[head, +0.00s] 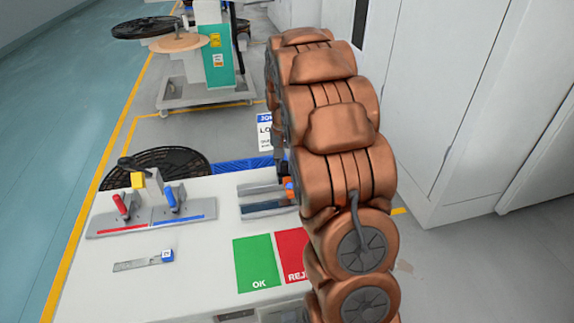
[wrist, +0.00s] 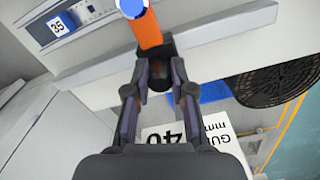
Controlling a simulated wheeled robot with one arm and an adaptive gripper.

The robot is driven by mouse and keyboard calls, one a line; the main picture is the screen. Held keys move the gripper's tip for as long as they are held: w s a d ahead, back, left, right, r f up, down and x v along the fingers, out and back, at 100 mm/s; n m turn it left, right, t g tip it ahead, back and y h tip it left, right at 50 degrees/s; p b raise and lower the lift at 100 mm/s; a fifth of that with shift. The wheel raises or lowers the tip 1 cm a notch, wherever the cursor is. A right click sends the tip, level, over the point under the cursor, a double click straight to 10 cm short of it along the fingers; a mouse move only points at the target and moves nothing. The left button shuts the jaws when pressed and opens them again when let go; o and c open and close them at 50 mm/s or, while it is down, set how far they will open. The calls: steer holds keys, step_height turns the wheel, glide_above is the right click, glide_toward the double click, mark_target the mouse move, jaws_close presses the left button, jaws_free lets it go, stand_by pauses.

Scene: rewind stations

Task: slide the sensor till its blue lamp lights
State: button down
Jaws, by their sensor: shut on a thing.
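The sensor (wrist: 148,32) is an orange body with a dark lower part and a round blue cap or lamp (wrist: 132,7) at its far end in the wrist view. The cap looks bright blue, but I cannot tell whether it is lit. My gripper (wrist: 159,72) is shut on the sensor's dark lower part, one finger on each side. A pale rail (wrist: 225,38) runs behind the sensor.
A white guide card marked 40 (wrist: 190,132) lies below my fingers. The bench holds green OK (head: 257,262) and red reject (head: 291,250) patches, a red-and-blue-handled fixture (head: 150,222) and a small gauge (head: 143,261).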

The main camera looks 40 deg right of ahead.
steer(key=c, duration=1)
jaws_free()
steer(key=shift+r, duration=0.15)
step_height(320, 180, up, 12)
steer(key=shift+f, duration=0.15)
steer(key=s+a+r+n+p, duration=0.2)
steer(key=s+a+n, duration=0.2)
steer(key=s+a, duration=1.1)
steer(key=s+a+f+n, duration=0.1)
steer(key=s+a, duration=0.1)
steer(key=s, duration=0.4)
steer(key=s+a+f+n+g+p, duration=0.1)
steer(key=s+a, duration=0.2)
steer(key=s, duration=0.3)
steer(key=s+a+f+n, duration=0.2)
steer(key=s, duration=0.4)
steer(key=shift+s+a+f+g+p, duration=0.1)
steer(key=shift+a+g+p, duration=0.2)
steer(key=shift+g+p, duration=0.1)
